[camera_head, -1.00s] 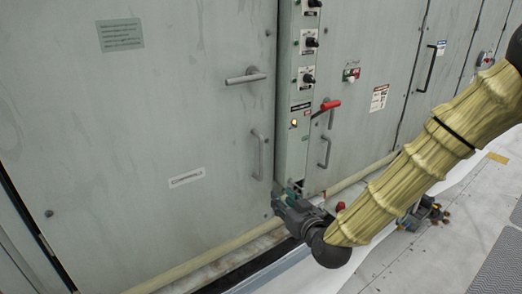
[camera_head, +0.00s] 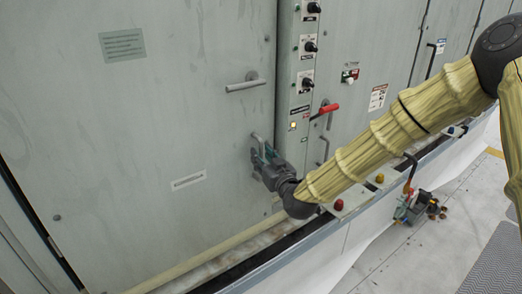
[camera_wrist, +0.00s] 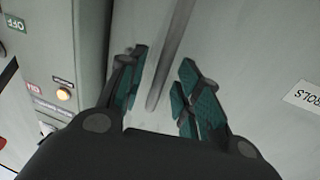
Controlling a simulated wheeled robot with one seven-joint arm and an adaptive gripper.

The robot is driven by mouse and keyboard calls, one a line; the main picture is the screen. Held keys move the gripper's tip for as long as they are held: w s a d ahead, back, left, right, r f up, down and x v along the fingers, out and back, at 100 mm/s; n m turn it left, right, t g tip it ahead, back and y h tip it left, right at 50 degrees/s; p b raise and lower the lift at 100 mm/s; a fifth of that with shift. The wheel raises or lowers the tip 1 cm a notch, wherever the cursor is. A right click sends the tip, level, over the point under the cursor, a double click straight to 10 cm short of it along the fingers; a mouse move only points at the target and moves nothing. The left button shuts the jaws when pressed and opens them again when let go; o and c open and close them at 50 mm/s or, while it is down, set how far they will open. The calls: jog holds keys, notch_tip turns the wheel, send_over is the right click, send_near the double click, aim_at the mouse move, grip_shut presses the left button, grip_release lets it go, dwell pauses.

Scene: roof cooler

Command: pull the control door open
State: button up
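The control door is the large grey-green door (camera_head: 130,130) on the left in the head view; it looks shut. It has a lever handle (camera_head: 245,86) high near its right edge and a vertical pull handle (camera_head: 258,138) lower down. My gripper (camera_head: 260,160) is at the pull handle and hides its lower part. In the wrist view my gripper (camera_wrist: 165,88) is open, with teal finger pads on either side of the grey handle bar (camera_wrist: 171,55). A gap shows between the bar and each finger. The label on the door (camera_wrist: 306,96) shows at the right.
A narrow switch column (camera_head: 298,110) with knobs and a lit button stands right of the door. A red-handled lever (camera_head: 328,109) sits beside it. A ledge (camera_head: 345,212) with buttons runs below. Open floor (camera_head: 400,260) lies at the lower right.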

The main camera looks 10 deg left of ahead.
jog(key=shift+x, duration=0.8)
grip_shut()
